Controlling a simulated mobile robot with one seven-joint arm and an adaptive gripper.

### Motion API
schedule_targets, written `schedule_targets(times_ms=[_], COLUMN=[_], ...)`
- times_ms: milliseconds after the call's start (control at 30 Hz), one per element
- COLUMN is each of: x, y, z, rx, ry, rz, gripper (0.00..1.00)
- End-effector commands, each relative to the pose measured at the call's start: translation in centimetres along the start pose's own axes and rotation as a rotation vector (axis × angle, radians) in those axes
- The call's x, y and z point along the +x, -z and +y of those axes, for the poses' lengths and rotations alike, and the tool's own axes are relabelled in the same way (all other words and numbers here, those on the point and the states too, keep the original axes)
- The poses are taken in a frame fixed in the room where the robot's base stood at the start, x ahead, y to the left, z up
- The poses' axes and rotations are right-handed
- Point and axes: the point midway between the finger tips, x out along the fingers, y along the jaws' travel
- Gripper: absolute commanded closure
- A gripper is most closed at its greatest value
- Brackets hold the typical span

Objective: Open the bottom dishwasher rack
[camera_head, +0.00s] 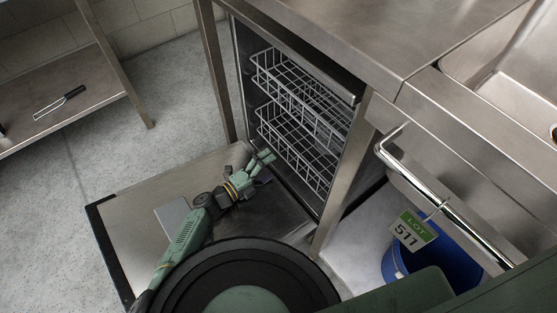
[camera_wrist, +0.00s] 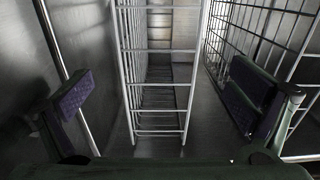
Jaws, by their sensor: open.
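The dishwasher (camera_head: 228,70) stands under the steel counter with its door (camera_head: 130,205) folded down. Two white wire racks sit inside: the upper rack (camera_head: 305,95) and the bottom rack (camera_head: 300,160), both within the cavity. My gripper (camera_head: 263,164) is above the inner end of the door, close to the front of the bottom rack. In the wrist view, my gripper (camera_wrist: 162,92) is open, with one finger on each side of a wire rack (camera_wrist: 160,50), apparently the bottom one. The fingers look apart from its wires; contact is not clear. Another wire grid (camera_wrist: 255,35) shows at right.
A low steel shelf (camera_head: 85,95) stands at left, holding a utensil (camera_head: 60,101). The floor (camera_head: 185,90) between is clear.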

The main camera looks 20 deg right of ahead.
Motion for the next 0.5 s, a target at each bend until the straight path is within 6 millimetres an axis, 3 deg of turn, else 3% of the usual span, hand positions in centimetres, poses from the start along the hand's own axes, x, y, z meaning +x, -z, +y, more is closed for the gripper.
schedule_targets(times_ms=[200, 500], x=[-2.9, -3.4], y=[0.0, 0.1], z=[0.0, 0.0], rx=[0.0, 0.0], ry=[0.0, 0.0], rz=[-0.001, 0.001], gripper=[0.0, 0.0])
